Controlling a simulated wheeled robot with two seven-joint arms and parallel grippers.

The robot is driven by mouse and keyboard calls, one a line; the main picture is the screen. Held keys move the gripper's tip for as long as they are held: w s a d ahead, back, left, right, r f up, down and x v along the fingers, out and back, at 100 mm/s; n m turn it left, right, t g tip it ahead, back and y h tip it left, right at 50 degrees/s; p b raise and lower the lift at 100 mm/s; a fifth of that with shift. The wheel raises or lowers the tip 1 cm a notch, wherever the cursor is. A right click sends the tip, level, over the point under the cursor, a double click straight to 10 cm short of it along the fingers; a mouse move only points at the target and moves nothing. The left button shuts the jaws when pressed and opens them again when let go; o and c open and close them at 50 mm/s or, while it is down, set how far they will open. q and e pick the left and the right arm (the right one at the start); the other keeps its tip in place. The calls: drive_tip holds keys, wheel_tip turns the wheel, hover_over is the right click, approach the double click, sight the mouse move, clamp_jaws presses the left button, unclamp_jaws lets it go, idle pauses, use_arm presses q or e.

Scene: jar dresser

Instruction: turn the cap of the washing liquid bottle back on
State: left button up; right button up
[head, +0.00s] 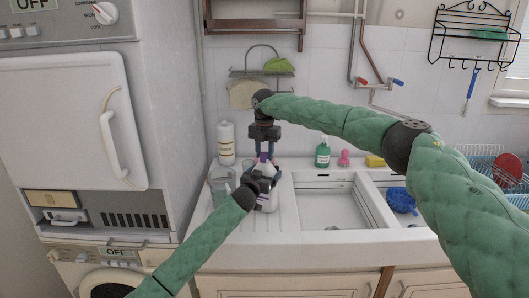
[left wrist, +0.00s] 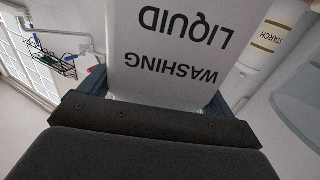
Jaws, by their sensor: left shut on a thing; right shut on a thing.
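The white washing liquid bottle (head: 267,171) stands upright on the drainboard left of the sink. In the left wrist view its label (left wrist: 175,45) fills the middle and reads upside down. My left gripper (head: 263,184) is shut around the bottle's body from the front. My right gripper (head: 264,155) comes from above and is shut on the purple cap (head: 263,157) at the bottle's top. The fingers partly hide the cap, and I cannot tell how far it sits on the neck.
A starch bottle (head: 226,143) stands behind left, and also shows in the left wrist view (left wrist: 268,40). A clear jar (head: 220,178) is close on the left. The sink (head: 330,207) lies to the right, with a green soap bottle (head: 322,154) behind it. A tall white appliance (head: 70,120) bounds the left.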

drive_tip(key=shift+f, duration=0.25)
use_arm(q)
drive_tip(key=c, duration=0.5)
use_arm(e)
drive_tip(key=m, duration=0.4)
drive_tip(key=shift+m, duration=0.4)
drive_tip(key=m, duration=0.9)
drive_tip(key=shift+m, duration=0.3)
drive_tip(key=m, duration=0.5)
drive_tip(key=shift+w, duration=0.1)
use_arm(q)
drive_tip(key=shift+d, duration=0.1)
use_arm(e)
drive_tip(key=o, duration=1)
drive_tip(key=shift+c, duration=0.2)
